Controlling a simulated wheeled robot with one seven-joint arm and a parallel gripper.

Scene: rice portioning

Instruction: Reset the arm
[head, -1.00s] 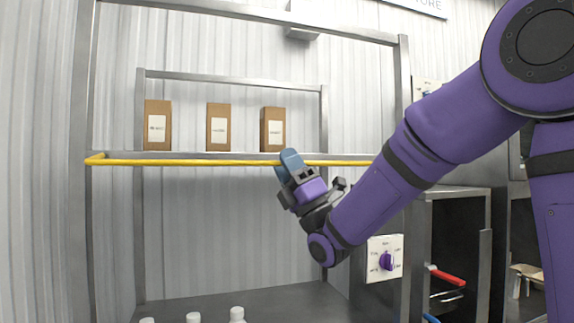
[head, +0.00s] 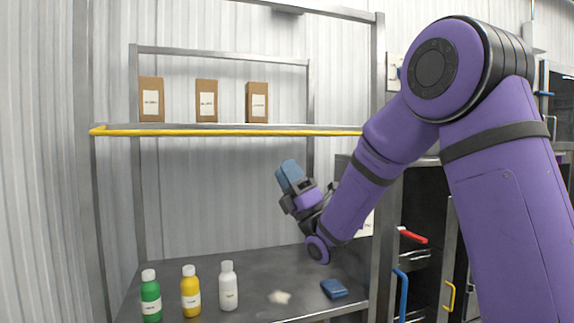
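My gripper (head: 290,177) is at the end of my purple arm, raised above the grey counter (head: 255,262) and below the shelf with the yellow rail. Its blue fingertips point up and to the left. They look close together, but I cannot tell whether they are open or shut. I see nothing held between them. My gripper is apart from the shelf, the bottles and the counter.
Green (head: 151,298), yellow (head: 190,292) and white (head: 228,287) bottles stand on the counter. A pale pile (head: 279,297) and a blue block (head: 334,289) lie to their right. Three brown boxes (head: 206,100) stand on the shelf behind the yellow rail (head: 230,132).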

